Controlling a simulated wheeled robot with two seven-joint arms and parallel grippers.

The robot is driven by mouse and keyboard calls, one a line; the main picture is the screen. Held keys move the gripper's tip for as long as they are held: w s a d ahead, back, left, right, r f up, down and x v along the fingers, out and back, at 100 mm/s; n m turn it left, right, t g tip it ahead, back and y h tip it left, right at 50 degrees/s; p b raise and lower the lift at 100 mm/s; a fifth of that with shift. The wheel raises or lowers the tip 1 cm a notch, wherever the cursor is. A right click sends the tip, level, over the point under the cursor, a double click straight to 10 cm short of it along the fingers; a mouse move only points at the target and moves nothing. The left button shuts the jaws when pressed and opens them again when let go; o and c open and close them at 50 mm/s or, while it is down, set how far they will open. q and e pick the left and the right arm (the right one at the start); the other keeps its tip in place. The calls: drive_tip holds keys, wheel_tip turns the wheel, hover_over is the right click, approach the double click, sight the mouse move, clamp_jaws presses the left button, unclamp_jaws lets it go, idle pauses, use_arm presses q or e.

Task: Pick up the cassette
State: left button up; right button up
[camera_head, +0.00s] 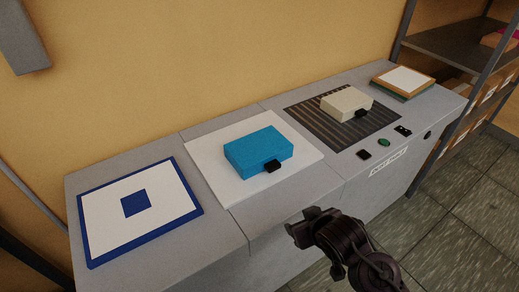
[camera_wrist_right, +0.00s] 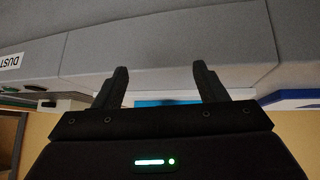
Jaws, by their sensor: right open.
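A blue box-shaped cassette (camera_head: 258,149) with a black tab at its front lies on a white pad (camera_head: 222,184) in the middle of the grey counter. A similar cream cassette (camera_head: 346,101) lies on a dark striped grate further right. My right gripper (camera_head: 306,222) is in front of the counter's front edge, apart from both. In the right wrist view its two fingers (camera_wrist_right: 162,72) are spread with nothing between them. A blue strip of the cassette (camera_wrist_right: 155,103) shows beyond them, mostly hidden by the gripper body. My left gripper is not in view.
A blue-rimmed white board (camera_head: 103,212) with a blue square lies at the counter's left. A framed white panel (camera_head: 403,79) is at the far right. Small dark buttons and a green one (camera_head: 384,142) sit near the right front edge. A shelf rack (camera_head: 455,45) stands at right.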

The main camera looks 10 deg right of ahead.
sight(272, 163)
drive_tip(key=w+r+t+y, duration=0.1)
drive_tip(key=w, duration=0.2)
drive_tip(key=w+r+n+t+y, duration=0.1)
drive_tip(key=w+r+t, duration=0.1)
drive_tip(key=w, duration=0.2)
drive_tip(key=w+r+t+y, duration=0.1)
drive_tip(key=w+y, duration=0.1)
drive_tip(key=w, duration=0.1)
drive_tip(key=shift+w+r+n+t, duration=0.2)
drive_tip(key=shift+r+n+t, duration=0.1)
drive_tip(key=shift+n, duration=0.1)
drive_tip(key=shift+w+a+f, duration=0.1)
drive_tip(key=shift+w+a, duration=0.1)
drive_tip(key=shift+w, duration=0.45)
drive_tip(key=p+x, duration=0.1)
drive_tip(key=x, duration=0.5)
drive_tip(key=shift+w+a, duration=0.15)
drive_tip(key=shift+w, duration=0.15)
drive_tip(key=shift+c, duration=0.4)
drive_tip(key=c, duration=1)
drive_tip(key=shift+c, duration=0.7)
drive_tip(key=shift+r, duration=0.2)
